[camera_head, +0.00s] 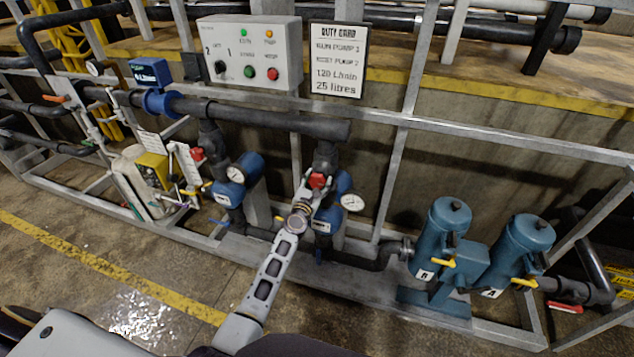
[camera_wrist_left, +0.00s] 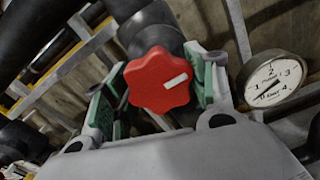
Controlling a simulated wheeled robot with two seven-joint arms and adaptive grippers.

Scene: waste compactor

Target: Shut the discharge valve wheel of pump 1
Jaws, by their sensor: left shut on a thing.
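A red lobed valve wheel (camera_head: 318,180) sits on the dark vertical pipe above the right-hand blue pump (camera_head: 342,187). In the left wrist view the red wheel (camera_wrist_left: 155,85) shows large, with a white mark toward its right side. My left gripper (camera_head: 308,189) reaches it from below, its green-padded fingers (camera_wrist_left: 160,92) on either side of the wheel and shut on it. A second red wheel (camera_head: 197,155) sits above the left-hand blue pump (camera_head: 247,168), away from my gripper. The pump number labels are too small to read surely. My right gripper is not in view.
A pressure gauge (camera_head: 352,202) sits right of the held wheel; it also shows in the wrist view (camera_wrist_left: 271,78). A control box (camera_head: 247,52) and duty card (camera_head: 337,60) hang above. Grey frame rails cross the area. Blue filter canisters (camera_head: 440,235) stand right. The front floor is clear.

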